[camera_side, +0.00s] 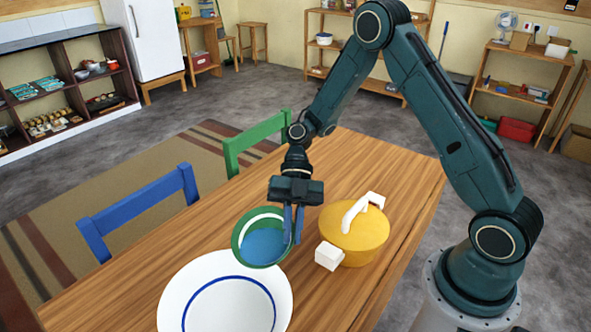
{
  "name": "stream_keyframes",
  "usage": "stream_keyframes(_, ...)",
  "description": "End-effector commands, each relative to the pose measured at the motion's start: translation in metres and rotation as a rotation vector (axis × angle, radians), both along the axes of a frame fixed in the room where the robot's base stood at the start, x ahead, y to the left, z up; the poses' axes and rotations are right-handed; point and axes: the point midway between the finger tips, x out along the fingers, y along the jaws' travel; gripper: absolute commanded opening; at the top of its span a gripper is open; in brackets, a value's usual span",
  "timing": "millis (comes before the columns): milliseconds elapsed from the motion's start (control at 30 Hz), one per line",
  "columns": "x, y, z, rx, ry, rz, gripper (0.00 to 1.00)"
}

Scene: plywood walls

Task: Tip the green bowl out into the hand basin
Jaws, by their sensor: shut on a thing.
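The green bowl (262,238) is in the middle of the view, with a green rim, a white band inside and a blue inner bottom. It is steeply tilted, with its opening facing the camera. My gripper (293,238) points down and is shut on the bowl's right side, its fingers at the rim. A white round basin with a blue ring (175,298), which looks like the hand basin, lies on the table at the front. The bowl is just behind its upper right edge. I see no loose contents in the bowl or basin.
A yellow pot (352,236) with white handles stands close to the right of my gripper on the wooden table (352,165). A blue chair (140,210) and a green chair (255,142) stand along the far left edge. The table behind the pot is clear.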

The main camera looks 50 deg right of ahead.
Motion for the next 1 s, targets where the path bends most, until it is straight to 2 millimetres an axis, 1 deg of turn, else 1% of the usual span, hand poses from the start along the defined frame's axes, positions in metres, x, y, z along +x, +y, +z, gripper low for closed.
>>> stream_keyframes(400,-0.001,0.016,0.001,-0.105,-0.004,0.003,0.00)
stream_keyframes(733,-0.001,0.041,0.015,-0.252,-0.009,0.005,0.00)
stream_keyframes(1000,-0.001,0.051,0.023,-0.356,-0.009,0.004,0.00)
